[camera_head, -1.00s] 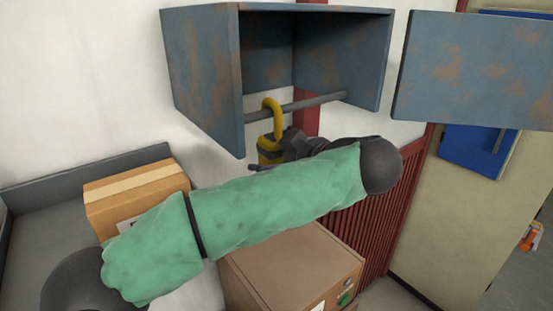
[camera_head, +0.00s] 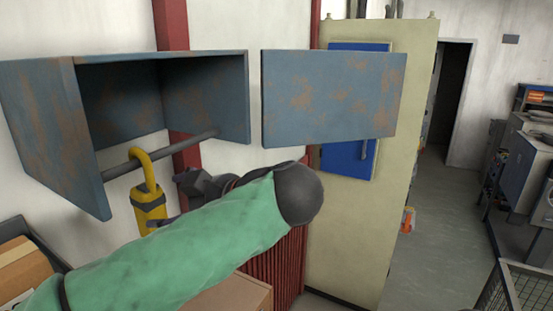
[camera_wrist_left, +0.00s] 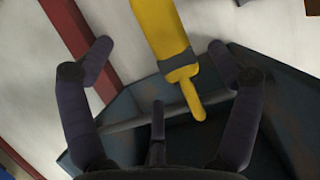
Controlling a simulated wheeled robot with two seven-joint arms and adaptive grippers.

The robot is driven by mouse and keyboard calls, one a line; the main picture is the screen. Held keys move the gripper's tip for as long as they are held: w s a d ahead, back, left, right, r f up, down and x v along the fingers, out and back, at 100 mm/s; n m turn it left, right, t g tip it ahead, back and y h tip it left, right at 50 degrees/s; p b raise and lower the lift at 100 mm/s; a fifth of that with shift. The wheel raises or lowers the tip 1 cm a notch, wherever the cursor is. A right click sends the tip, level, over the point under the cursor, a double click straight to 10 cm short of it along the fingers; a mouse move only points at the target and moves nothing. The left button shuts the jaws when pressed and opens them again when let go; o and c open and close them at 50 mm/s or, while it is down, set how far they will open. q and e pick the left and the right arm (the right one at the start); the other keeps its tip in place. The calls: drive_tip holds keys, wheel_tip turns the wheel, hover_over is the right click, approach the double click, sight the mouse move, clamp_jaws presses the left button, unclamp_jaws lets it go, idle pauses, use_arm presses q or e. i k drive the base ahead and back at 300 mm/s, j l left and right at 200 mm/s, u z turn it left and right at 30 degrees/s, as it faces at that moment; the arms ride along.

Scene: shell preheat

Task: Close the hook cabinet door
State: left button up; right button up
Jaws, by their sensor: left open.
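The hook cabinet (camera_head: 85,140) is a rusty blue box on the wall, its front open. Its door (camera_head: 335,97) stands wide open to the right. A yellow hook (camera_head: 150,205) with a dark band hangs from the grey rod (camera_head: 117,171) at the cabinet's bottom. My left gripper (camera_head: 172,200) is just right of the hook, below the cabinet, open. In the left wrist view the yellow hook (camera_wrist_left: 160,25) shows between the spread fingers (camera_wrist_left: 160,58), with the rod (camera_wrist_left: 130,122) beyond; nothing is gripped. My right gripper is out of view.
A beige cabinet (camera_head: 400,130) with a blue panel (camera_head: 347,160) stands behind the door. Cardboard boxes (camera_head: 22,270) sit low at the left and below my arm. A red post (camera_head: 172,25) runs behind the cabinet.

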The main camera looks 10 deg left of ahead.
sight(309, 98)
drive_tip(key=k+l, duration=0.1)
drive_tip(key=l, duration=0.35)
drive_tip(key=k+l, duration=0.15)
drive_tip(key=l, duration=0.3)
drive_tip(key=k+l, duration=0.1)
drive_tip(key=l, duration=0.35)
